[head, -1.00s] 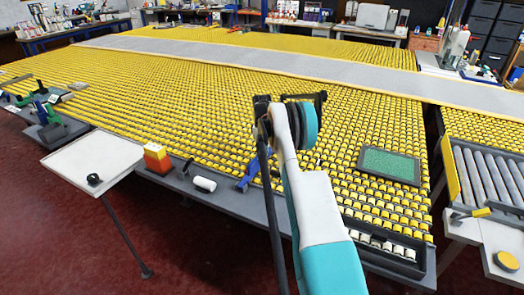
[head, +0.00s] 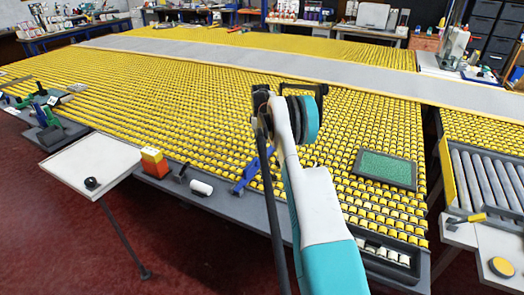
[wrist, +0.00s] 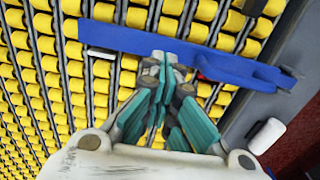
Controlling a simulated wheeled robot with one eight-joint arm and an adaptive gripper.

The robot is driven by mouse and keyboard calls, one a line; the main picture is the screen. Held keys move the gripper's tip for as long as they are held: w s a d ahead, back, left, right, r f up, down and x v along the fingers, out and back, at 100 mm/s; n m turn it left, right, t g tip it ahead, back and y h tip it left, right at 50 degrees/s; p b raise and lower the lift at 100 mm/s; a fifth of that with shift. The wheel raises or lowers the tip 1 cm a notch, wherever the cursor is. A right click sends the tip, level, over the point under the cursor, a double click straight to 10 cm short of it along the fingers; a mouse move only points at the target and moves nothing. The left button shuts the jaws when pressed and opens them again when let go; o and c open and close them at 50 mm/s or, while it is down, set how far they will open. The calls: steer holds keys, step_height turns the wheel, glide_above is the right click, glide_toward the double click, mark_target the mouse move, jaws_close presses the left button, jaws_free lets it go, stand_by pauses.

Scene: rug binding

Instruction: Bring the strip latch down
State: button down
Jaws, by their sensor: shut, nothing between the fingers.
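A blue lever-like piece, which I take to be the strip latch (head: 243,181), is at the front edge of the yellow roller table, partly hidden by my arm. In the wrist view the same blue latch (wrist: 190,48) is a long flat bar across the upper middle, with a curved end at the right. My gripper (wrist: 163,62) is shut and empty. Its fingertips overlap the bar's lower edge in the wrist picture; I cannot tell whether they touch. The head view does not clearly show the gripper.
A white roll (head: 201,188) lies on the table edge left of the latch; it also shows in the wrist view (wrist: 267,136). A green-topped tray (head: 386,169) rests on the rollers at the right.

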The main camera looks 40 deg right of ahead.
steer(key=w+d+r+p, duration=0.1)
steer(key=w+d+r, duration=0.1)
steer(key=d+r, duration=0.2)
step_height(320, 180, up, 2)
steer(key=shift+r+p, duration=0.1)
steer(key=shift+p, duration=0.2)
stand_by(0.3)
